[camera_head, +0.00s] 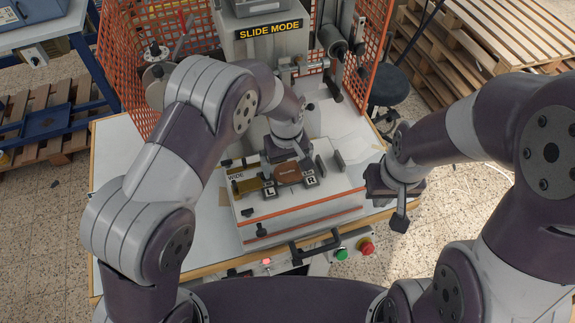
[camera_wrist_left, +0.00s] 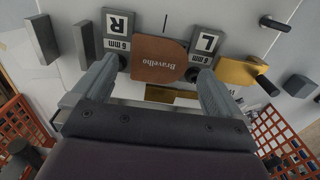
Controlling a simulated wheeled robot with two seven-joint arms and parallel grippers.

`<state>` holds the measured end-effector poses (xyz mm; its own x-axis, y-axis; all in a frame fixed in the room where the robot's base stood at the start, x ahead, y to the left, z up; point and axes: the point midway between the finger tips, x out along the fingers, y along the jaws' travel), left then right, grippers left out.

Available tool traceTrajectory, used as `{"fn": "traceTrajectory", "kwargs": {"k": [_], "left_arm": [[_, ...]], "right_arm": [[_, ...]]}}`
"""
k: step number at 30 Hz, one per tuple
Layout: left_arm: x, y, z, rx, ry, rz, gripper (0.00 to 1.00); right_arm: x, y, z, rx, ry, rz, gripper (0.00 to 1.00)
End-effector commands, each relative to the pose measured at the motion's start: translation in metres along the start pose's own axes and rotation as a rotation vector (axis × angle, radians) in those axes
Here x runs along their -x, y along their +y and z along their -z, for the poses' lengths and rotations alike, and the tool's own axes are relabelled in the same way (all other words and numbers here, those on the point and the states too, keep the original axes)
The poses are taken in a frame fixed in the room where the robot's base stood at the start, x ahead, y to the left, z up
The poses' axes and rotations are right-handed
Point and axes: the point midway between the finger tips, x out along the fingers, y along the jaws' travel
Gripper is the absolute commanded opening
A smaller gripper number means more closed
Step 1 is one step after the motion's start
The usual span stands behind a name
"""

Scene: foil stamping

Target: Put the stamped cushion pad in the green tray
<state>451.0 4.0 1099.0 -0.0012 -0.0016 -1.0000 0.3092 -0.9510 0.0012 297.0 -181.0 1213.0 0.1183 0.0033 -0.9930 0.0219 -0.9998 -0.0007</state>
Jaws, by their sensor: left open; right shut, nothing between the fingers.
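The stamped cushion pad is a small brown piece (camera_head: 288,174) on the press bed, between the blocks marked L (camera_head: 270,192) and R (camera_head: 311,181). In the left wrist view the pad (camera_wrist_left: 160,58) shows the word "Bravelho" on its face. My left gripper (camera_head: 286,166) is open above the press bed at the pad; in its wrist view the two fingers (camera_wrist_left: 157,76) lie on either side of the pad's near edge. I cannot tell whether they touch it. My right gripper (camera_head: 399,222) is shut and empty, right of the press. No green tray is visible.
A gold block (camera_head: 248,186) and dark upright stops (camera_head: 339,160) stand on the bed around the pad. The press head labelled SLIDE MODE (camera_head: 270,32) rises behind. Orange mesh guards (camera_head: 372,45) flank it. A black handle (camera_head: 315,250) and red button (camera_head: 366,247) are in front.

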Motion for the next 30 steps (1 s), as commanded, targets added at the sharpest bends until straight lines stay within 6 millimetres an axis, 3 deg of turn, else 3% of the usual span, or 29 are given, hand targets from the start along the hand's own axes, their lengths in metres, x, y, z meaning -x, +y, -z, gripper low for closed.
{"fn": "traceTrajectory", "kwargs": {"k": [4, 30], "left_arm": [[-0.01, -0.001, 0.0, 0.0, -0.001, 0.001, 1.0], [-0.015, 0.0, 0.0, 0.0, 0.0, 0.0, 1.0]], "right_arm": [[0.004, 0.0, 0.0, 0.0, -0.002, 0.0, 0.0], [0.0, 0.0, -0.001, 0.0, -0.002, 0.0, 0.0]]}}
